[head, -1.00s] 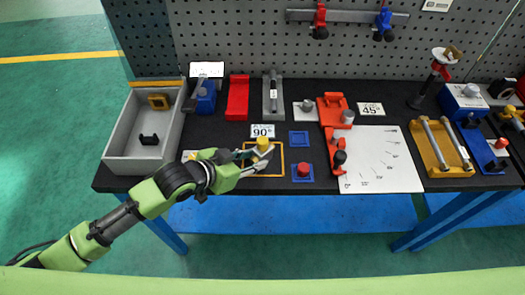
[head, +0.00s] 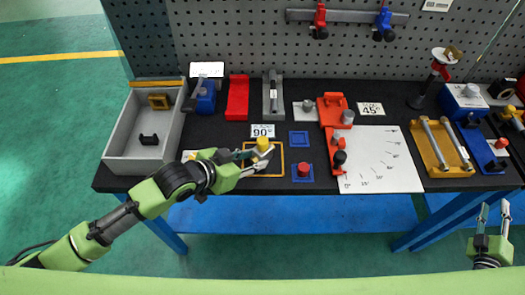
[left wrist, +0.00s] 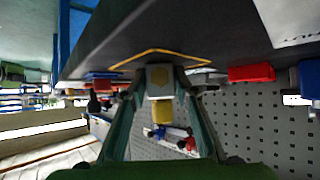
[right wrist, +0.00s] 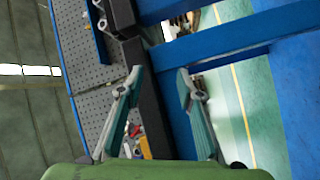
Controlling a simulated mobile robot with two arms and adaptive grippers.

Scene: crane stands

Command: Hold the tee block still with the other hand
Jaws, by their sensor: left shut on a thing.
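What looks like the tee block (head: 263,144), a grey piece with a yellow cap, stands inside a yellow outlined square on the dark bench. In the left wrist view its grey body (left wrist: 160,80) and yellow part sit between the fingers. My left gripper (head: 258,156) is shut on it from the left, and the fingers hide part of its sides. My right gripper (head: 493,208) is open and empty, low at the right, in front of the bench. In the right wrist view its two fingers (right wrist: 160,73) are wide apart with nothing between them.
A grey bin (head: 118,165) stands left on the bench. A blue pad with a red knob (head: 303,170) is right of the square, then a white angle sheet (head: 385,170) with red pieces at its left edge. A yellow tray (head: 422,150) is further right. A pegboard stands behind.

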